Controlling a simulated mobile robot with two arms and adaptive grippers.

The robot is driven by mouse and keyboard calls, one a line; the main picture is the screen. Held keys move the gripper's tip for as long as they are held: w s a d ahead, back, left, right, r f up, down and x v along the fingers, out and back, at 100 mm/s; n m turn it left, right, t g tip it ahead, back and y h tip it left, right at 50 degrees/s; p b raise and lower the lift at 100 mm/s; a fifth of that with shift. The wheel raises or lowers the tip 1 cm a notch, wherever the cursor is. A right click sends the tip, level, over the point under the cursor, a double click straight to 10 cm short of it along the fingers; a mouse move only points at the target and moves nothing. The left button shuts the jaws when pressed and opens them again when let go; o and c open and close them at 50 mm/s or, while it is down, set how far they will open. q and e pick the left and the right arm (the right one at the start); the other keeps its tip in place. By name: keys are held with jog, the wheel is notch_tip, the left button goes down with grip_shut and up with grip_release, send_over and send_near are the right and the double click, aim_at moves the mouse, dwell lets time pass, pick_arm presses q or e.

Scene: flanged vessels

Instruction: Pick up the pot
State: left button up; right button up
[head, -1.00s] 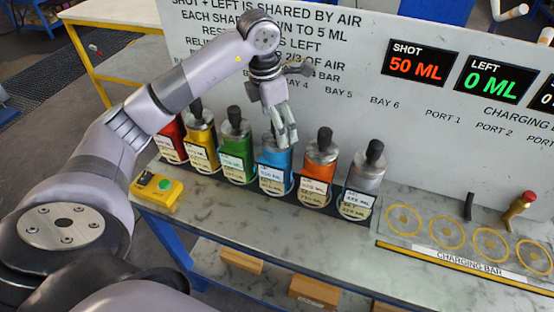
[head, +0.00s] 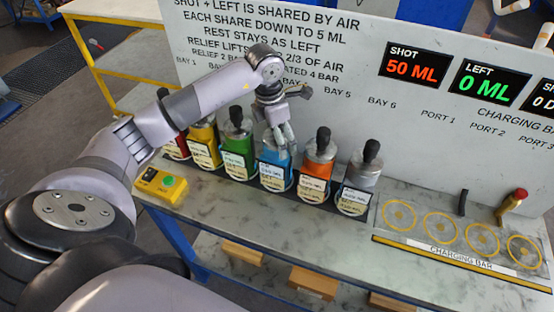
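Several flanged pots with black knobs stand in a row of bays on the bench. The blue pot (head: 275,170) is in the middle of the row, between the green pot (head: 238,150) and the orange pot (head: 315,172). My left gripper (head: 284,150) points down at the top of the blue pot, its fingers at the pot's upper part. The fingers hide this pot's knob, and I cannot tell whether they are closed on it. The pot still stands upright in its bay. My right gripper is not in view.
A grey pot (head: 361,178) stands at the row's right end, with yellow (head: 204,145) and red (head: 176,147) pots at the left. A yellow button box (head: 160,187) is at the front left. The charging bar (head: 460,250) has several empty rings. A lettered panel stands behind.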

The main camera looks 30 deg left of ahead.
pick_arm(q)
jog(key=c, duration=1.6)
jog(key=shift+r, duration=0.1)
jog(key=shift+c, duration=0.4)
jog(key=shift+w, duration=0.1)
